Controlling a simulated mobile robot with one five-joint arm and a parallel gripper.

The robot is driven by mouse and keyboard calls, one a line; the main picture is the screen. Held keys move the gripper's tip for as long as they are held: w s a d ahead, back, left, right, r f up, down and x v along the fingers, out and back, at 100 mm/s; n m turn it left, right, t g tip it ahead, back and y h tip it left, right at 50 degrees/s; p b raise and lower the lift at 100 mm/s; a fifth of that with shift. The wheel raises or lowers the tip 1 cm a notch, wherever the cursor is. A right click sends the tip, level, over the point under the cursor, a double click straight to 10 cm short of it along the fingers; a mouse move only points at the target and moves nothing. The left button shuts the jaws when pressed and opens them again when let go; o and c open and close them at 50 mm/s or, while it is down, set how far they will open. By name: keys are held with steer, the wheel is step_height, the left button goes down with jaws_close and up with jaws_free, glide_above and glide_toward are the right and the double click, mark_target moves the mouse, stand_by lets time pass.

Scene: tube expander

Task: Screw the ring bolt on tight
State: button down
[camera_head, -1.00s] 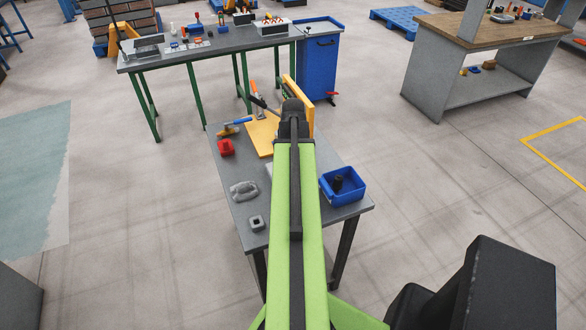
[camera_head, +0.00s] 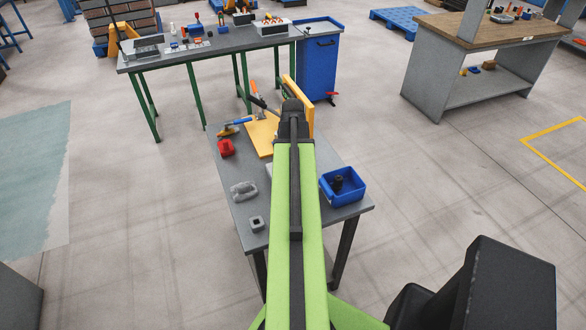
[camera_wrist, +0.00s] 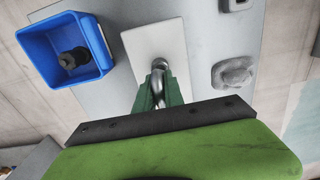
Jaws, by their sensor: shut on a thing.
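My gripper (camera_wrist: 159,94), with green fingers, is closed around a shiny metal ring bolt in the wrist view. The upper curve of the ring bolt (camera_wrist: 160,66) shows beyond the fingertips, over a pale rectangular plate (camera_wrist: 172,32) on the grey table. The fingers hide the rest of the bolt. I cannot tell how far it sits in the plate, or whether it touches it. In the head view my green arm covers the gripper and the bolt.
A blue bin (camera_head: 357,197) with a dark part (camera_head: 338,183) inside stands right of my arm on the grey table (camera_head: 237,165). Left are a red block (camera_head: 226,148), a grey casting (camera_head: 244,190) and a small grey block (camera_head: 256,223). An orange-yellow board (camera_head: 261,136) with clamps lies beyond.

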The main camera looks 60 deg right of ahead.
steer(key=shift+f, duration=0.15)
steer(key=shift+f+b, duration=0.35)
steer(key=shift+b, duration=0.15)
steer(key=shift+f+b, duration=1.15)
steer(key=c, duration=1.3)
jaws_free()
steer(key=shift+c, duration=0.2)
step_height(320, 180, up, 18)
steer(key=p, duration=1.7)
steer(key=shift+f, duration=0.25)
steer(key=shift+s, duration=0.1)
